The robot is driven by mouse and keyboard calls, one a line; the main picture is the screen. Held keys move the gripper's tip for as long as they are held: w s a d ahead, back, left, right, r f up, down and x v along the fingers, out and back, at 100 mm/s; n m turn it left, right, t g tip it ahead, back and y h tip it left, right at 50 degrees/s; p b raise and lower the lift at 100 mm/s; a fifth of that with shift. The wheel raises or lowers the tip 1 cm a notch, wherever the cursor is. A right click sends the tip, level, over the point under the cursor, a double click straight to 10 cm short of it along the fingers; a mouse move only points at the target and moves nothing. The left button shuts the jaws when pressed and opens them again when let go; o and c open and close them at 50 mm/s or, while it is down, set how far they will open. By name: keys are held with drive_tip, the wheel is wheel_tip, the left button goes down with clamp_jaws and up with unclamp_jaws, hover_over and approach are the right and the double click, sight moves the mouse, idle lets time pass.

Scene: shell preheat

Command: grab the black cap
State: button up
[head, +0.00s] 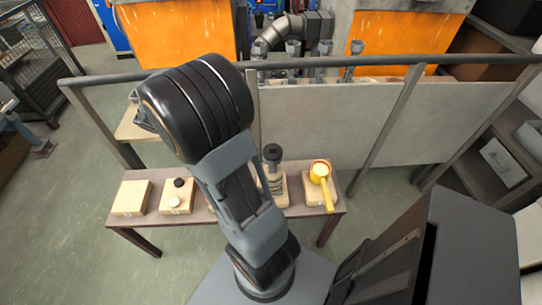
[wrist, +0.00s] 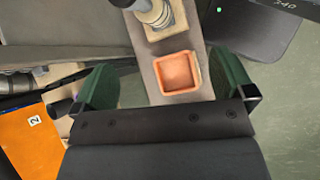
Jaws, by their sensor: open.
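A small black cap (head: 179,183) sits on a pale wooden block, just behind a small white cap (head: 175,202). I cannot make out this black cap for sure in the wrist view. My gripper (wrist: 167,86) shows in the wrist view as two green fingers set wide apart, open, with nothing held between them. Below the gap between the fingers is a square orange tray (wrist: 158,83) on the table. In the head view my own arm stands across the middle, and the fingers cannot be made out there.
The low table (head: 150,219) carries several wooden blocks in a row. One holds a grey ringed post with a black top (head: 272,153); another holds a yellow ladle (head: 320,173). A metal rail and pale panels (head: 330,125) stand behind. My arm hides the table's middle.

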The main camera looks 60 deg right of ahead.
drive_tip(key=d+f+n+g+h+b, duration=0.25)
drive_tip(key=d+f+g, duration=0.3)
drive_tip(key=d, duration=0.35)
drive_tip(key=p, duration=0.1)
approach(273, 145)
drive_tip(key=f+x, duration=0.1)
drive_tip(key=x, duration=0.3)
drive_tip(key=shift+p+x, duration=0.35)
drive_tip(key=shift+x, duration=2.7)
drive_tip(key=shift+a+f, duration=0.1)
drive_tip(key=shift+a, duration=0.1)
drive_tip(key=shift+c, duration=0.5)
drive_tip(key=c, duration=0.8)
